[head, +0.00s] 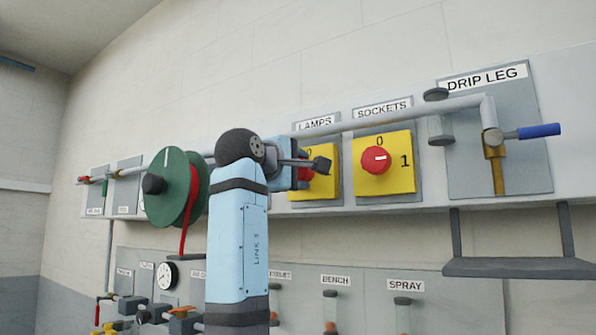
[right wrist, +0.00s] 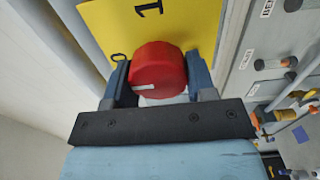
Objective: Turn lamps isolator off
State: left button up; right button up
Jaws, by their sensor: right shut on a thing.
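The lamps isolator is a yellow plate (head: 327,186) with a red knob (head: 305,172) under the LAMPS label (head: 316,123). My right gripper (head: 308,167) is shut on this knob; its arm hides the plate's left part in the head view. In the right wrist view the red knob (right wrist: 158,68) sits between the two fingers of my right gripper (right wrist: 159,75). A short white mark on the knob lies toward the side of the printed 0; the 1 is at the top of that view. My left gripper is not in view.
The sockets isolator (head: 384,165) with its own red knob is just to the right. A grey pipe (head: 400,114) runs above both. A green reel (head: 170,198) is left of my arm, and a blue-handled valve (head: 535,131) is at the right.

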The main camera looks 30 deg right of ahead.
jog(key=o, duration=0.9)
jog(key=b+v, duration=0.3)
jog(key=v, duration=1.1)
jog(key=shift+d+f, duration=0.1)
